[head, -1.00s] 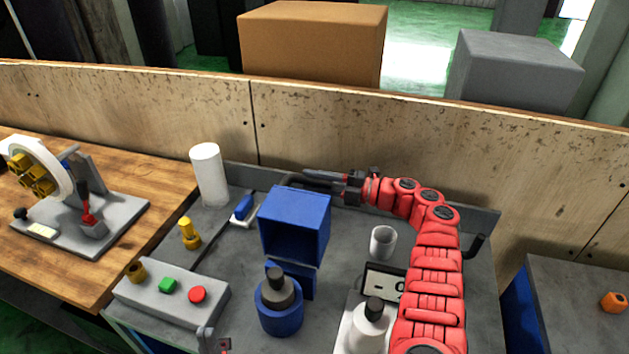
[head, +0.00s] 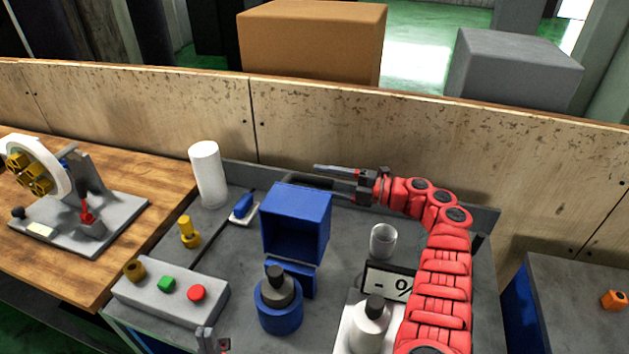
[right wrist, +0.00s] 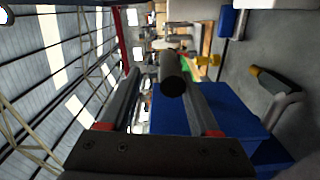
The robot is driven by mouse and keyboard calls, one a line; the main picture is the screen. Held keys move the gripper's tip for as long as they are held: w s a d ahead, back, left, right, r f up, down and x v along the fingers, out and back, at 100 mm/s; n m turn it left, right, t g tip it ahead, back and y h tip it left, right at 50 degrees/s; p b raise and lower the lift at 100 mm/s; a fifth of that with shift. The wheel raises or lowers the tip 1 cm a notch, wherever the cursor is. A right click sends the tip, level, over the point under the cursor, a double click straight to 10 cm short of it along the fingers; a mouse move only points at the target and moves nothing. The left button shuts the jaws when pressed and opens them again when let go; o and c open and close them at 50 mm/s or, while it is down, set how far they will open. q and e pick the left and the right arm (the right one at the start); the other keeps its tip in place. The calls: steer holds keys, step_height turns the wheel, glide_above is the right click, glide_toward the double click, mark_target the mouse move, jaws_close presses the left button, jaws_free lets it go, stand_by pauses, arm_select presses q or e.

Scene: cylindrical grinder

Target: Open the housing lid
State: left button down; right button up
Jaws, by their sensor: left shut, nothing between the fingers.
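The blue housing (head: 296,238) stands mid-table in the head view, its open face toward me. I cannot tell its lid apart from the rest. My right gripper (head: 325,175) is just behind and above the housing's top, fingers spread and pointing left. In the right wrist view the open right gripper (right wrist: 163,95) has a dark round bar (right wrist: 172,75) between its fingers, with gaps showing at the sides. The blue housing (right wrist: 235,108) lies beside and below the right-hand finger there. My left gripper (head: 211,340) shows only partly at the bottom edge, shut and empty.
A blue-and-grey round part (head: 279,303) stands in front of the housing. A button box (head: 168,291), a white cylinder (head: 207,174), a grey cup (head: 383,241) and a white bottle (head: 369,326) stand around it. A wooden wall (head: 420,140) rises behind.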

steer(key=b+v, duration=0.3)
steer(key=v, duration=1.1)
steer(key=shift+d+b, duration=0.3)
steer(key=shift+b, duration=0.1)
steer(key=shift+s, duration=0.15)
steer(key=shift+c, duration=0.2)
